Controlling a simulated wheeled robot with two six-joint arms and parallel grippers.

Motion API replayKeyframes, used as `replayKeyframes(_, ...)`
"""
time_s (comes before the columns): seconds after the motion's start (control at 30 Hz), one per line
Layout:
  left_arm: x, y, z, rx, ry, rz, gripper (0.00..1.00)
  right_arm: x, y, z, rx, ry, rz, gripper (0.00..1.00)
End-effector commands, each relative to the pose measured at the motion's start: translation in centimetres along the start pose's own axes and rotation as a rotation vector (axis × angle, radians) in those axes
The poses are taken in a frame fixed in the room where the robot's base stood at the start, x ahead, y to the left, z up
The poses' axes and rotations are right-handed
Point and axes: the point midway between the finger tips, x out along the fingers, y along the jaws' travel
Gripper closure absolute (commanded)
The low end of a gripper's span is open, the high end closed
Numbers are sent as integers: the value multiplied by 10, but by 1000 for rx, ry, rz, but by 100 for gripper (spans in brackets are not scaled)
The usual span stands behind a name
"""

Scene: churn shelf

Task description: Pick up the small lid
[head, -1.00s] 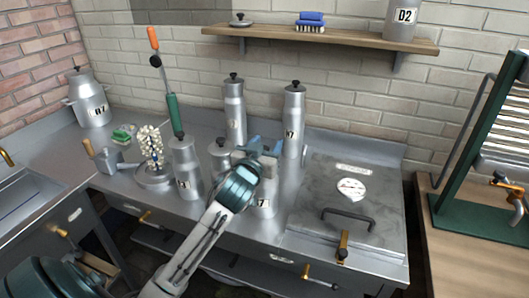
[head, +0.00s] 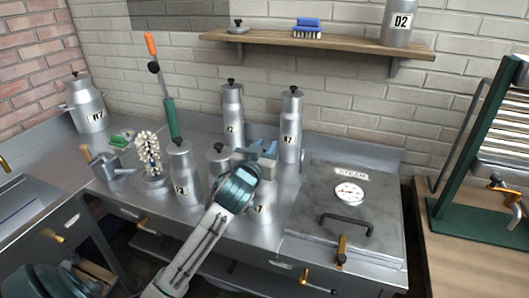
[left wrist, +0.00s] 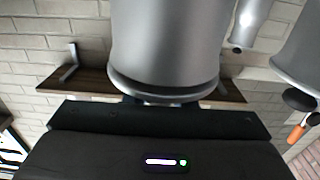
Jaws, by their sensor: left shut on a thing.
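My left gripper (head: 262,150) reaches over the counter above a short metal can (head: 263,211) whose label shows a 7. Its blue fingers are shut at the top of that can, on what I take to be the small lid; the lid is mostly hidden by the gripper. In the left wrist view, which is upside down, a large grey metal can (left wrist: 170,45) fills the middle, its rim against the dark gripper body. I cannot tell whether the lid is clear of the can.
Tall knobbed churns (head: 233,112) and (head: 291,128) stand just behind the gripper. Shorter cans (head: 186,178) stand to its left. A steam chest (head: 346,200) with a handle lies right. A wall shelf (head: 330,47) holds another knobbed lid (head: 238,28), a blue brush and a can.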

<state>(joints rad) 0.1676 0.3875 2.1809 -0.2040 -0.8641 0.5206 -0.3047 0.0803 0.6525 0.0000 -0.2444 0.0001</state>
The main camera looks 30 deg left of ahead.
Motion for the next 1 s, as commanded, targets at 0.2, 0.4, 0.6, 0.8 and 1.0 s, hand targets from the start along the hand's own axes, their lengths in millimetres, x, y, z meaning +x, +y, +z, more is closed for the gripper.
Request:
replayKeyframes(0.2, 0, 0, -23, 0, 5, 0, 99, 5, -5, 0, 2, -1, -5, 64)
replayKeyframes(0.4, -31, -3, -30, 4, 3, 1, 99, 14, -5, -1, 2, -3, -4, 64)
replayKeyframes(0.6, -85, -8, -35, 7, 3, 2, 99, 24, -3, -3, 0, 1, -1, 64)
replayKeyframes(0.8, -110, -11, -48, 0, -6, -1, 99, -19, 2, -8, -1, 12, 1, 64)
replayKeyframes(1.0, -125, -12, -49, -3, -6, -4, 99, -53, 7, 4, -1, -6, 3, 64)
